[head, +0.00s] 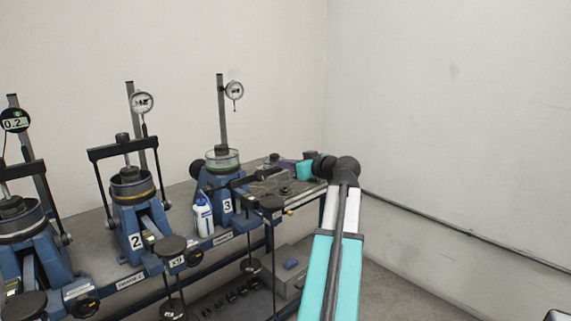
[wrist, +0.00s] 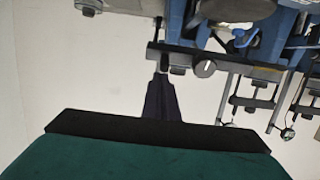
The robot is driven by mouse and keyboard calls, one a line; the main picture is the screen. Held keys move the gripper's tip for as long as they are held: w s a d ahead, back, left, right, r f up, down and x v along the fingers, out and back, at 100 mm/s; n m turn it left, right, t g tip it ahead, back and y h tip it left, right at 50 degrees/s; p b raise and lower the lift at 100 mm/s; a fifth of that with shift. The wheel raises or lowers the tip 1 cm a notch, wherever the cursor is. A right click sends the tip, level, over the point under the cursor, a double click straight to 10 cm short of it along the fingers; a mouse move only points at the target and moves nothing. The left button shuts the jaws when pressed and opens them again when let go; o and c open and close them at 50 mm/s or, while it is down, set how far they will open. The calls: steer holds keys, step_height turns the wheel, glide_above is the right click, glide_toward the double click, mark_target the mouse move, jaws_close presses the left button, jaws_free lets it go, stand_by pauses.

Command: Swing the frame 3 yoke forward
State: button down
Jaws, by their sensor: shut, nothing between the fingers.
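Frame 3 (head: 227,205) is the blue stand with the number 3, near the middle of the head view. It carries a round cell (head: 222,160) and a post with a dial gauge. No yoke bar stands over its cell; a dark bar (head: 241,182) shows low at its right side, and I cannot tell clearly if it is the yoke. My gripper (head: 282,164) is right of frame 3, above the bench end, pointing left. In the wrist view my shut, empty fingers (wrist: 160,92) point at a black bar (wrist: 215,62) with a round knob; contact is unclear.
Frame 2 (head: 134,222), at left, has its black yoke (head: 123,148) raised over its cell. Another frame stands at the far left. A white bottle (head: 203,217) stands between frames 2 and 3. Hanging weights (head: 173,245) line the bench front. Walls rise behind and at right.

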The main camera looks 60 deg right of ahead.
steer(key=shift+s+a+f+b, duration=0.2)
steer(key=shift+s+f+b, duration=0.1)
steer(key=shift+f, duration=0.35)
step_height(320, 180, up, 4)
steer(key=w, duration=0.2)
steer(key=f+b+v, duration=0.1)
steer(key=f+v, duration=0.1)
steer(key=v, duration=0.8)
steer(key=shift+s+d+r, duration=0.15)
steer(key=shift+s+d, duration=0.05)
steer(key=shift+s, duration=0.1)
steer(key=shift+w, duration=0.1)
